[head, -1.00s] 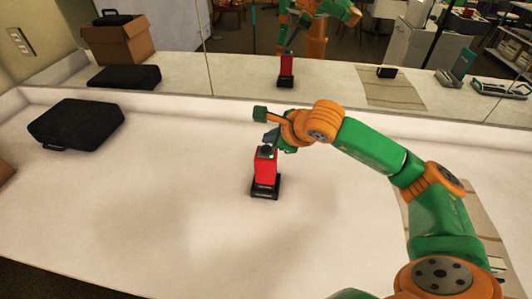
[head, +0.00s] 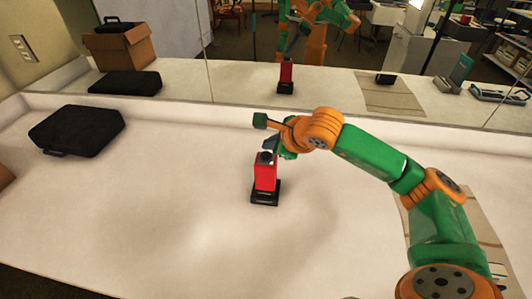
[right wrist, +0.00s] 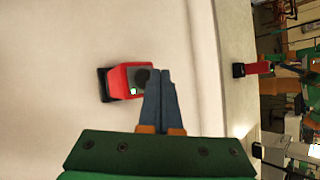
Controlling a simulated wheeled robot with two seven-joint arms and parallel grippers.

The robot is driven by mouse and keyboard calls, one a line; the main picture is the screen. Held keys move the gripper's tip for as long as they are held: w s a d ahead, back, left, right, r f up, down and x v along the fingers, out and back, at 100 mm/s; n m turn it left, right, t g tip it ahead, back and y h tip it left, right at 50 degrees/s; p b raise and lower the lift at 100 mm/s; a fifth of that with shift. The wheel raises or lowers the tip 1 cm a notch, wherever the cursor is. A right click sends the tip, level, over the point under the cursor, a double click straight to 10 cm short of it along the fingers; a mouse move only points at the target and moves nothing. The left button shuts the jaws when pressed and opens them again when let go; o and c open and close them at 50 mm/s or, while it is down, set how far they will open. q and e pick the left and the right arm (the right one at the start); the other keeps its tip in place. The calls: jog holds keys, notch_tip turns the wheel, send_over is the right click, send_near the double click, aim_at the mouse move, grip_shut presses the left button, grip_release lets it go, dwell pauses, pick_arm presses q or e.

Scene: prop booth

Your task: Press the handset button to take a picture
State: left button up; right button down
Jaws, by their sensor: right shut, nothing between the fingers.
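The handset (head: 264,176) is a red upright block on a black base, standing on the white counter (head: 180,200). Its top carries a dark round button (head: 264,157). In the right wrist view the red handset (right wrist: 117,82) shows the dark button (right wrist: 142,76) and a small green light (right wrist: 133,91). My right gripper (head: 270,147) is just above the handset's top, its blue-grey fingers shut and empty. In the right wrist view the fingertips (right wrist: 158,72) appear right beside the button; I cannot tell whether they touch it. My left gripper is not in view.
A black case (head: 77,131) lies at the left of the counter. A mirror (head: 240,85) along the back reflects the handset, my arm and the room. A striped mat (head: 480,225) lies at the right, partly behind my arm. The counter around the handset is clear.

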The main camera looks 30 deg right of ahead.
aim_at(270, 157)
dwell(0.9)
jog(key=shift+f+b, duration=0.4)
jog(key=shift+b, duration=0.25)
jog(key=shift+f+b, duration=0.45)
jog(key=shift+b, duration=0.1)
dwell(0.4)
jog(key=shift+r, duration=0.15)
jog(key=shift+r+p, duration=0.5)
jog(key=shift+r, duration=0.2)
notch_tip(270, 157, up, 5)
jog(key=p, duration=0.3)
jog(key=shift+r+p, duration=0.1)
jog(key=shift+p, duration=0.3)
dwell(0.5)
